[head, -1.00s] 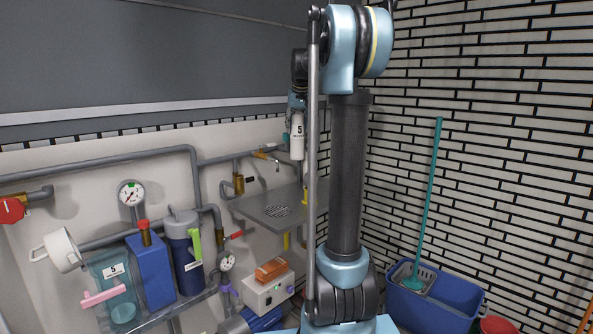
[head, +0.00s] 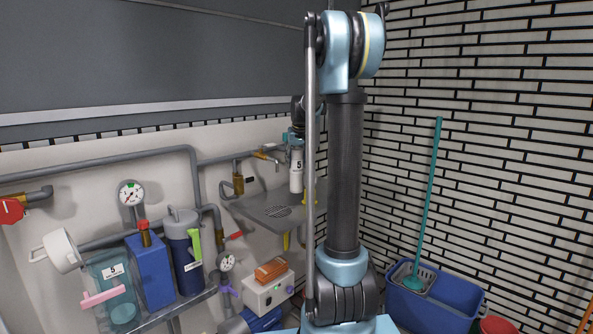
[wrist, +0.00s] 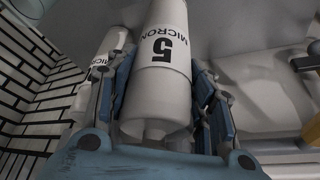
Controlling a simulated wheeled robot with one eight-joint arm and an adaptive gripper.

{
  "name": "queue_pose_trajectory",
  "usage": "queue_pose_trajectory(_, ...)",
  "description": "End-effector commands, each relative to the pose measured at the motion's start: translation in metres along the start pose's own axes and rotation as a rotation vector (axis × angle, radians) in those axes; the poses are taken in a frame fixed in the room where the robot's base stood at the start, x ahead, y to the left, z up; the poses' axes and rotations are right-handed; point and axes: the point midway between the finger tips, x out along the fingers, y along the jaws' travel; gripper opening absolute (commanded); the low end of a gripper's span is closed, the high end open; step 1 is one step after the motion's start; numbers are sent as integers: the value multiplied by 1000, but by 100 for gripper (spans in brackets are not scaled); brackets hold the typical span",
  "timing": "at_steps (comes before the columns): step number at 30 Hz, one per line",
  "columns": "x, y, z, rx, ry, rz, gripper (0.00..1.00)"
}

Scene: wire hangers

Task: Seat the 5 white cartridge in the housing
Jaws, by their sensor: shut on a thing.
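My gripper (head: 294,138) is shut on a white cartridge (head: 297,172) marked 5, holding it upright over the metal drainboard, behind my arm. In the wrist view, my gripper (wrist: 162,88) has blue-grey fingers on both sides of this cartridge (wrist: 158,95), whose label reads "5 MICRON". A clear teal housing (head: 124,312) with a 5 label stands at lower left, well away from my gripper. A pink part crosses its front. I cannot tell whether the cartridge base touches the drainboard.
A second white labelled cartridge (wrist: 108,45) stands left of the held one in the wrist view. A metal drainboard (head: 250,208) lies below my gripper. A blue box (head: 150,278), a dark blue canister (head: 187,262), pipes and gauges crowd the left.

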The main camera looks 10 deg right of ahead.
Motion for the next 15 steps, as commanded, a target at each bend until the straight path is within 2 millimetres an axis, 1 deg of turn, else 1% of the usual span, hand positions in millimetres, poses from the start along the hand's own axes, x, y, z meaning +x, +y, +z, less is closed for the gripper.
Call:
queue_pose_trajectory(3, 16, 0, 7, 0, 0, 0, 21)
queue_pose_trajectory(6, 27, 0, 11, 0, 0, 0, 21)
queue_pose_trajectory(9, 30, 0, 12, 0, 0, 0, 21)
queue_pose_trajectory(15, 30, 0, 12, 0, 0, 0, 21)
